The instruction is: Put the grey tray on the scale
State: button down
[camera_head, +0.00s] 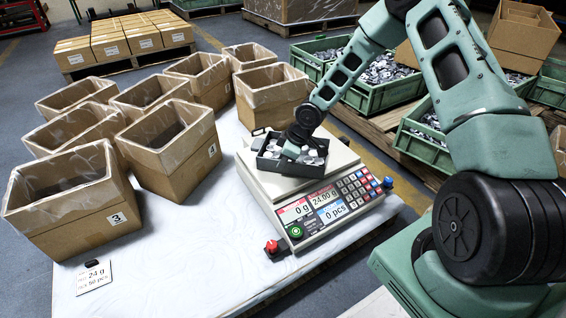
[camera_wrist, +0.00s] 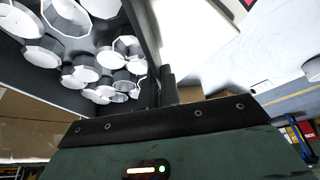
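The dark grey tray (camera_head: 287,169), with several light metal parts in it, is over the scale (camera_head: 258,180) in the head view. The scale's displays read 0 g, 24.00 g and 0 pcs. I cannot see a gap under the tray clearly. The fingertips are partly hidden.
Several open cardboard boxes (camera_head: 167,150) stand left of the scale on the white table (camera_head: 190,250). A card (camera_head: 95,280) marked 24 g lies at the front left. Green crates (camera_head: 375,95) of metal parts stand behind at the right. The table's front middle is clear.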

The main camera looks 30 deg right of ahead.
jog(key=c, duration=1.6)
grip_release()
jog(key=shift+f, duration=0.1)
jog(key=p+v, duration=0.6)
jog(key=v, duration=0.5)
jog(key=s+a+r+g+h, duration=0.2)
jog(key=s+a+r+h, duration=0.1)
jog(key=s+a+r, duration=1.15)
jog(key=shift+m+g, duration=0.6)
jog(key=shift+m, duration=0.3)
jog(key=s+a+r, duration=0.2)
jog(key=s, duration=0.3)
jog(key=s+a+r, duration=0.3)
jog(key=s, duration=0.3)
jog(key=s+a+r, duration=0.2)
jog(key=s+a, duration=0.1)
jog(key=s, duration=0.2)
jog(key=shift+s+r+p, duration=0.2)
jog(key=shift+s+p, duration=0.1)
jog(key=shift+s, duration=0.1)
